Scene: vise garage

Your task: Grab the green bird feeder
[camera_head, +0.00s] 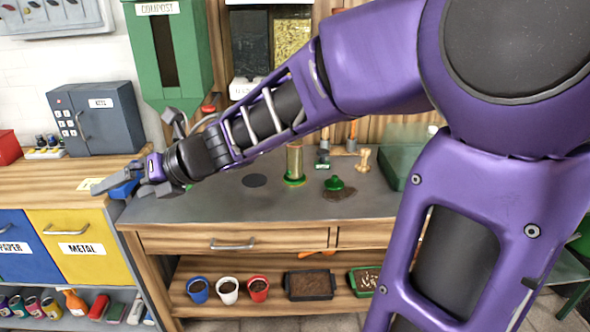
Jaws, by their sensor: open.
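The green bird feeder (294,164) stands upright on the grey workbench top, a clear tan-tinted cylinder on a green base. A small green piece that looks like its lid (334,183) lies to its right on a dark patch of spilled material. My gripper (115,184) is open at the far left end of my purple arm, near the bench's left edge and well to the left of the feeder.
A dark round spot (255,180) marks the bench left of the feeder. A green translucent box (399,166) stands to the right. A grey key box (97,118) sits on the left wooden cabinet. A green compost bin (190,50) hangs behind my forearm.

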